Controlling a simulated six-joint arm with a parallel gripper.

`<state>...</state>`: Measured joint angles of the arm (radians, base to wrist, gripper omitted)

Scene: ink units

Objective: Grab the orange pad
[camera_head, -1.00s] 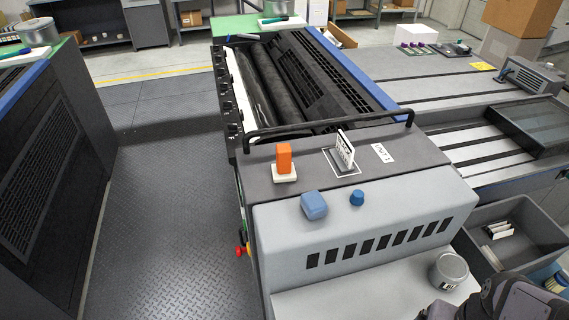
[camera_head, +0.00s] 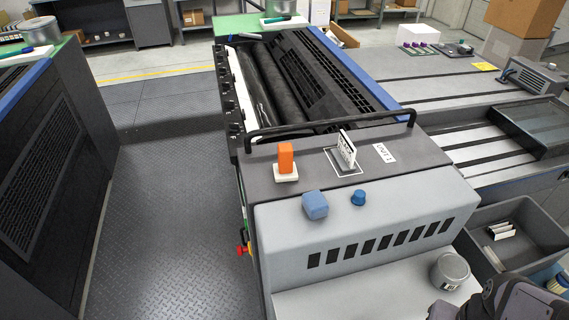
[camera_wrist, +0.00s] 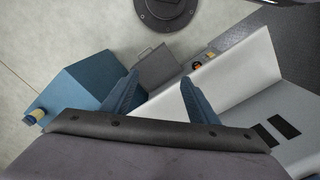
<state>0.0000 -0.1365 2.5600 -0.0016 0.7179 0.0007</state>
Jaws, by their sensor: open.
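In the head view only part of my arm shows at the bottom right corner.
A blue block (camera_head: 315,205) and a blue knob (camera_head: 358,198) are on the grey housing in front of the pad. A black rail (camera_head: 330,125) runs behind. A metal can (camera_head: 450,271) stands at lower right.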

